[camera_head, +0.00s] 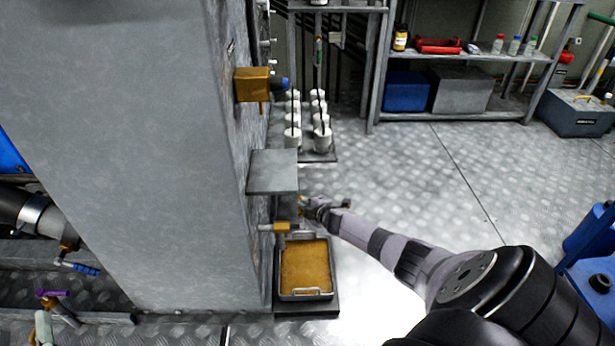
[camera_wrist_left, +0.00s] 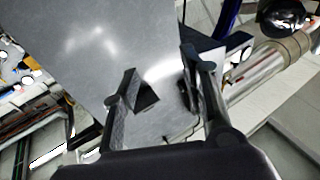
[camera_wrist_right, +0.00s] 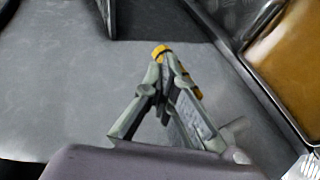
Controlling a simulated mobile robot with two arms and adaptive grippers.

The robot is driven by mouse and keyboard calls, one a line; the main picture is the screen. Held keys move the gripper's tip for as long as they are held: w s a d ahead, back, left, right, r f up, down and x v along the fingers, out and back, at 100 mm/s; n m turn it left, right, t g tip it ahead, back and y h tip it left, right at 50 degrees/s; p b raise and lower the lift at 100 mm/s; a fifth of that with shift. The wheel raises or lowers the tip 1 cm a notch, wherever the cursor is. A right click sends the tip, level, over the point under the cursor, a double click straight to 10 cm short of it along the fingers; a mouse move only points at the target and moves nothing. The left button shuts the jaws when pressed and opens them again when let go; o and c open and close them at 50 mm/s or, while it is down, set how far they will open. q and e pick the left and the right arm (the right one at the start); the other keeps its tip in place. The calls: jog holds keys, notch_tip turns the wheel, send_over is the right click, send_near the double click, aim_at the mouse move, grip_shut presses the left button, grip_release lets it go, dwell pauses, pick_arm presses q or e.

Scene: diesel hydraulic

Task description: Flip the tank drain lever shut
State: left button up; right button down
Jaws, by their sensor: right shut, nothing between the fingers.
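A brass drain valve (camera_head: 276,227) sticks out low on the side of the big grey tank (camera_head: 130,130), above a tray of amber liquid (camera_head: 306,268). My right gripper (camera_head: 308,204) is shut and empty, close to the valve, under a small grey shelf plate. In the right wrist view its fingertips (camera_wrist_right: 166,62) meet in front of a yellow-brass piece (camera_wrist_right: 160,51), partly hidden by the fingers; I cannot tell whether they touch. The lever's position is unclear. My left gripper (camera_wrist_left: 160,78) shows only in its wrist view, open and empty, facing a grey metal surface.
The grey shelf plate (camera_head: 273,172) juts from the tank just above the valve. A brass box (camera_head: 252,85) with a blue end sits higher up. White cylinders (camera_head: 322,125) stand behind. The floor to the right (camera_head: 400,180) is mostly clear; a shelf rack (camera_head: 450,115) stands at the back.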

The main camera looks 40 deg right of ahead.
pick_arm(q)
jog(key=shift+s+r, duration=0.1)
jog(key=shift+r, duration=0.3)
